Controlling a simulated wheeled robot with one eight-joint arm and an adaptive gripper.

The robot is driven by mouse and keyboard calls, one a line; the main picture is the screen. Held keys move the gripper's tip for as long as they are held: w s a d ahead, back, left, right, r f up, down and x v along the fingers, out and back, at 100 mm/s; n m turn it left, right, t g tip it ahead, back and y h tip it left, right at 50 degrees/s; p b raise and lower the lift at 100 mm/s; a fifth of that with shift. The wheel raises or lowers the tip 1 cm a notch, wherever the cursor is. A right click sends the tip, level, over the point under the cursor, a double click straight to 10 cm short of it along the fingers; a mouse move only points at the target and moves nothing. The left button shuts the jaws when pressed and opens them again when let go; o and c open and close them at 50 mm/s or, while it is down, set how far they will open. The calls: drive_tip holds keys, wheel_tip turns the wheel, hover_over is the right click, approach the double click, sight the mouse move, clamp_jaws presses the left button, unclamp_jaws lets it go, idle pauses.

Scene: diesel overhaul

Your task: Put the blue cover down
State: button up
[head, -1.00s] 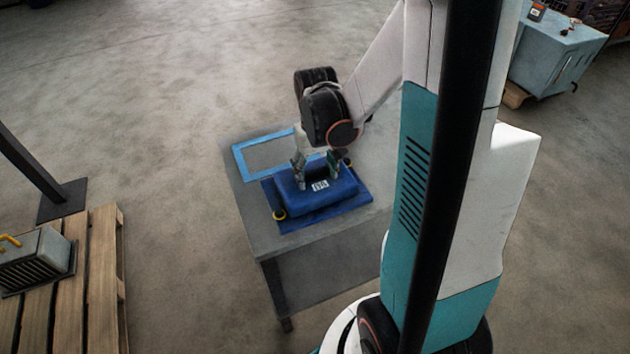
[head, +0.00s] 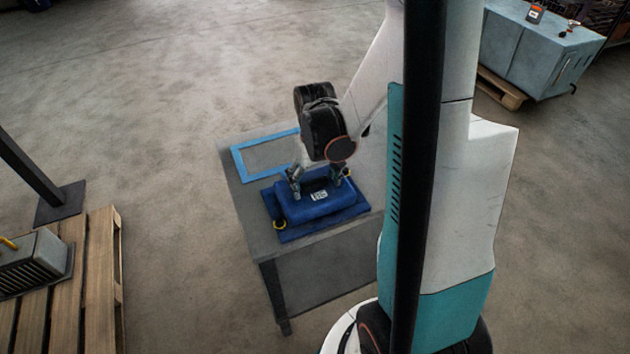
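A yellow ring shows at the mat's left edge. My gripper (head: 316,182) is right above the cover, pointing down. Its two fingers are spread wide, one near each end of the cover's top, and look open. I cannot tell whether the fingertips still touch the cover. My wrist hides part of the area behind it.
A light-blue taped rectangle (head: 239,165) lies empty on the table (head: 257,235), behind and left of the mat. A wooden pallet (head: 105,285) with a finned grey part (head: 30,265) is at lower left. A blue-grey cabinet (head: 530,55) stands at upper right.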

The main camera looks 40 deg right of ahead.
wheel_tip(320, 180, up, 12)
drive_tip(key=p, duration=0.4)
drive_tip(key=shift+r, duration=0.15)
drive_tip(key=shift+a, duration=0.1)
